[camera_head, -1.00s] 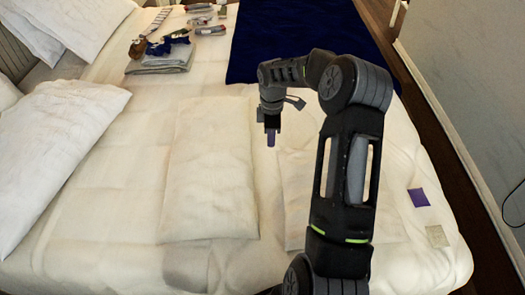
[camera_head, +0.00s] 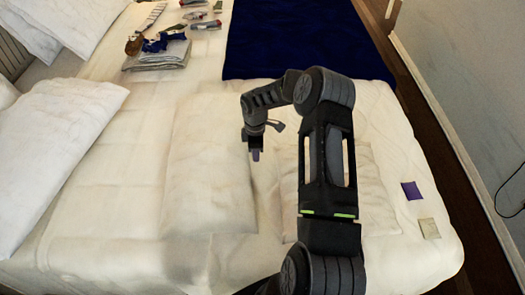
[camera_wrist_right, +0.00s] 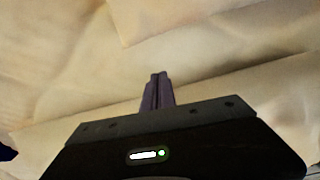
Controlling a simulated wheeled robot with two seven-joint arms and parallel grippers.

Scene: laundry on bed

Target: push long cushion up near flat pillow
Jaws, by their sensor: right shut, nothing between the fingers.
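The long cushion (camera_head: 207,175), cream and oblong, lies on the bed in the middle of the head view. The flat pillow (camera_head: 55,150), white and larger, lies to its left, with a strip of bare sheet between them. My right gripper (camera_head: 255,155) is at the long cushion's right edge, fingers pointing down; I cannot tell whether it touches. In the right wrist view its purple fingers (camera_wrist_right: 158,92) are shut together with nothing between them, over cream fabric. My left gripper is not in view.
A square cream cushion (camera_head: 375,195) lies partly behind my right arm. A dark blue blanket (camera_head: 300,40) covers the top middle. Folded grey cloth (camera_head: 158,58) and several small items are at the top left. Purple (camera_head: 411,190) and beige (camera_head: 429,228) squares lie near the right edge.

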